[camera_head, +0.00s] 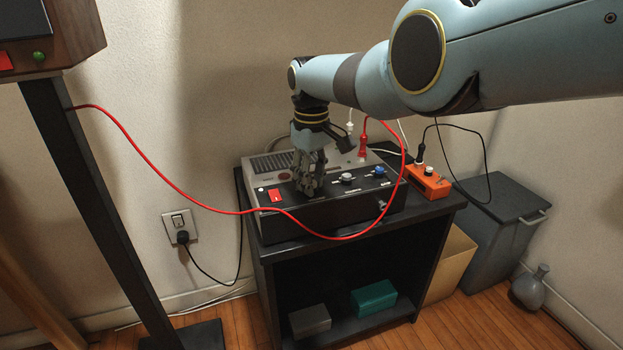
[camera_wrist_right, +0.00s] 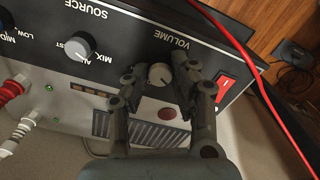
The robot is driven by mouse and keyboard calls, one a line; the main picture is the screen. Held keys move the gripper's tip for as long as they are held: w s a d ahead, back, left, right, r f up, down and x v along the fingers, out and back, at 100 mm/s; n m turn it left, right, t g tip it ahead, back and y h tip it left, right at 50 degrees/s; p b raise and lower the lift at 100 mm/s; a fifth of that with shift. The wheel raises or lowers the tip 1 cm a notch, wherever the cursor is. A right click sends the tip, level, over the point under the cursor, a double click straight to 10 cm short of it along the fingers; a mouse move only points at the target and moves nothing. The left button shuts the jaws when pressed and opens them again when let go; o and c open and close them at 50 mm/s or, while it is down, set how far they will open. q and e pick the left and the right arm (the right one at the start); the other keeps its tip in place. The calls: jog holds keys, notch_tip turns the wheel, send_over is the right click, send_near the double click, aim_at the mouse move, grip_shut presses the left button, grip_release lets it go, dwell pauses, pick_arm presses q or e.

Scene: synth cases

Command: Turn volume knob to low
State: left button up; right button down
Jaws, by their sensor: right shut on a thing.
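The audio unit (camera_head: 345,212) with a black front strip sits on a dark stand. The knob's pointer is too small to read surely. My left gripper is not in view.
The source knob (camera_wrist_right: 78,48) and a red switch (camera_wrist_right: 223,86) flank the volume knob. A red cable (camera_head: 200,204) hangs across the unit's front. An orange box (camera_head: 428,181) stands at the stand's right end. A grey bin (camera_head: 500,225) is further right.

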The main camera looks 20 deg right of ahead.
jog(key=c, duration=1.1)
grip_release()
jog(key=shift+r, duration=0.1)
notch_tip(320, 180, up, 12)
